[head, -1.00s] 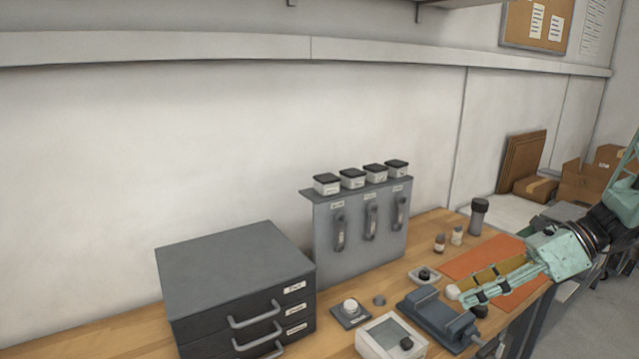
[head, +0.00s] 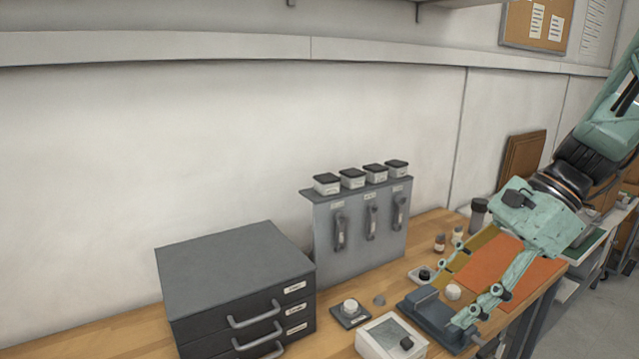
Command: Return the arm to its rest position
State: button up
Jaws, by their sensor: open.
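My gripper (head: 453,303) comes in from the right and points down and left over the bench. Its two fingers are spread apart and hold nothing that I can see. One finger reaches toward the back of the grey vise (head: 432,318), and the other overlaps the vise's right end in the picture. A small white round object (head: 453,291) shows between the fingers; I cannot tell how far below them it is. An orange mat (head: 493,263) lies behind and partly under the gripper in the picture.
A grey drawer cabinet (head: 235,272) stands at the left. A grey panel (head: 365,245) with handles carries several jars. A white-framed tray (head: 391,340), a knob block (head: 350,313) and small bottles (head: 440,242) crowd the wooden bench.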

jog(key=s+a+r+n+t+h, duration=0.2)
jog(key=s+r+n+h, duration=0.1)
jog(key=s+n, duration=0.5)
jog(key=s+a+r+n+t+h, duration=0.2)
jog(key=s+r+n+h, duration=0.2)
jog(key=s+n, duration=0.5)
jog(key=s+r, duration=0.1)
jog(key=s, duration=0.5)
jog(key=shift+s, duration=0.3)
dwell(0.5)
